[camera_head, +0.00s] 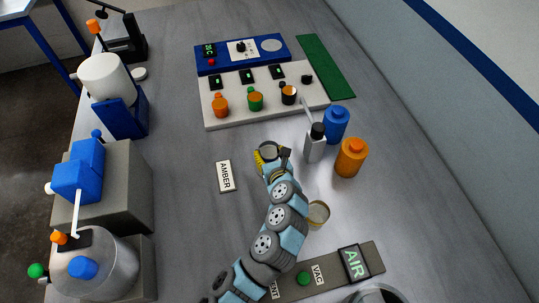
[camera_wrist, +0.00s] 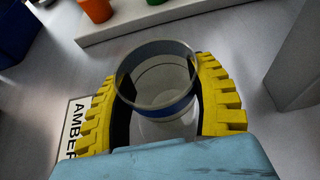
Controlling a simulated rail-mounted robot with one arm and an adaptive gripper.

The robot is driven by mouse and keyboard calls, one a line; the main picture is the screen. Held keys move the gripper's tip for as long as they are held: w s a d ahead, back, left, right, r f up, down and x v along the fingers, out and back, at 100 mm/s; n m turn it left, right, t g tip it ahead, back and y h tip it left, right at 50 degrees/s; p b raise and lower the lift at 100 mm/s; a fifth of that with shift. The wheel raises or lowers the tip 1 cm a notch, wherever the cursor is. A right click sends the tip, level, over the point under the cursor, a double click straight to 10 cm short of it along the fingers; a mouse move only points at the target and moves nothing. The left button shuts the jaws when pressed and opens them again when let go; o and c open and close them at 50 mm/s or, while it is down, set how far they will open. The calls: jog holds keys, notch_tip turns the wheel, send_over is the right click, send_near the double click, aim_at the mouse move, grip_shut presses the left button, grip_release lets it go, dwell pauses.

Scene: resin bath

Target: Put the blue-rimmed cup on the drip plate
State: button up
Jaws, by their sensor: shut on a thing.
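My gripper (camera_wrist: 165,95) has yellow ribbed fingers shut around a clear cup (camera_wrist: 158,77) with a blue band near its rim. The cup looks upright and empty. The head view shows my gripper (camera_head: 270,155) and the cup (camera_head: 268,149) over the middle of the bench, just right of the AMBER label (camera_head: 225,176). I cannot tell for sure which thing is the drip plate. A small pale disc (camera_head: 139,73) lies beside the white drum at the back left, and a grey disc (camera_head: 271,45) is on the blue panel.
Another cup (camera_head: 318,213) with a yellowish rim stands right of my arm. A control block (camera_head: 264,112) with coloured pots is behind.

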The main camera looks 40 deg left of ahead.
jog(key=shift+f, duration=0.45)
jog(key=shift+f, duration=0.1)
jog(key=o, duration=1)
jog(key=shift+c, duration=0.2)
jog(key=shift+s+d+r, duration=0.25)
jog(key=shift+d+r, duration=0.1)
jog(key=shift+d, duration=0.05)
jog(key=p+v, duration=0.1)
jog(key=v, duration=1)
jog(key=shift+w, duration=0.1)
